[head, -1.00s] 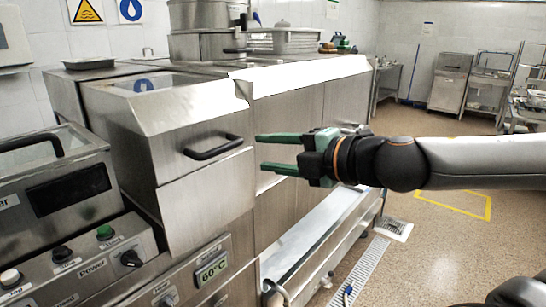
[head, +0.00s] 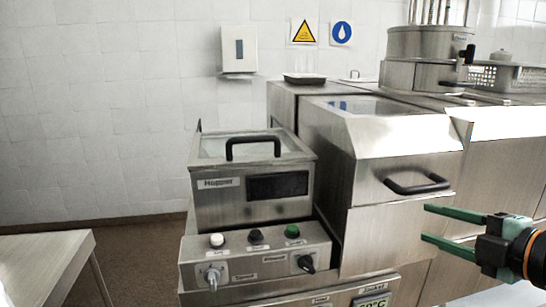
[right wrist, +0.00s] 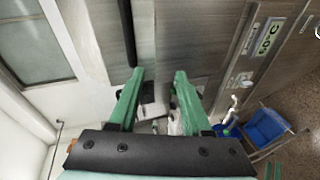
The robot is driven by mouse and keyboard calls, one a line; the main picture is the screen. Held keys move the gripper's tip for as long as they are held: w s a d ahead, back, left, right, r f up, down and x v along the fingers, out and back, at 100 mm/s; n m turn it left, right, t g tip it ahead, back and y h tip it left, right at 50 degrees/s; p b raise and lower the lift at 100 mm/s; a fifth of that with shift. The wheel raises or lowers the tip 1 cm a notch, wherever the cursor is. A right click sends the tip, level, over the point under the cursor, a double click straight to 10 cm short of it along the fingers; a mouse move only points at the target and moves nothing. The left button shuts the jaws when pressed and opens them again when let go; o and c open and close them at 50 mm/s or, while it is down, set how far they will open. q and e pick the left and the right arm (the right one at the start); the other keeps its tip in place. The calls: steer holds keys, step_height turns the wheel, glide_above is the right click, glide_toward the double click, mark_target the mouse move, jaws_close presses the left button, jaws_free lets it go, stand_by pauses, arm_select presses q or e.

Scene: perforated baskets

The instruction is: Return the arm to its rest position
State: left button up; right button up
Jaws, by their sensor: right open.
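My right gripper (head: 432,226) comes in from the right edge in the head view. Its two green fingers are apart with nothing between them, and they point left, in front of the steel cabinet's front below the black bar handle (head: 418,185). In the right wrist view the same open green fingers (right wrist: 157,85) show, with a steel panel and a green 60°C display (right wrist: 269,37) beyond them. Whether the fingers touch the cabinet cannot be told.
A hopper unit (head: 252,185) with a black handle stands left of the cabinet, above a control panel with buttons (head: 255,262). Steel pots (head: 425,45) and a perforated basket (head: 490,77) sit at the back right. A table (head: 45,262) is at lower left, with bare floor between.

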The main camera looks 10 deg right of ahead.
steer(key=w+a+f+m+g+y+p, duration=0.1)
steer(key=a+f+m+y, duration=0.3)
steer(key=f, duration=0.7)
steer(key=w+a+f+m+g+h+p, duration=0.1)
steer(key=w+a+f+m, duration=0.1)
steer(key=a+f, duration=0.65)
steer(key=s+a+f+m+g+h+p, duration=0.1)
steer(key=s+f+m+h, duration=0.1)
steer(key=s+f+m, duration=0.3)
steer(key=s+a+f+m+g+h+p, duration=0.1)
steer(key=s+f+m, duration=0.5)
steer(key=s+f, duration=0.7)
step_height(320, 180, down, 7)
steer(key=shift+a+r+g+h, duration=0.2)
steer(key=shift+a+g+h, duration=0.2)
steer(key=shift+g+h, duration=0.3)
steer(key=shift+c, duration=0.2)
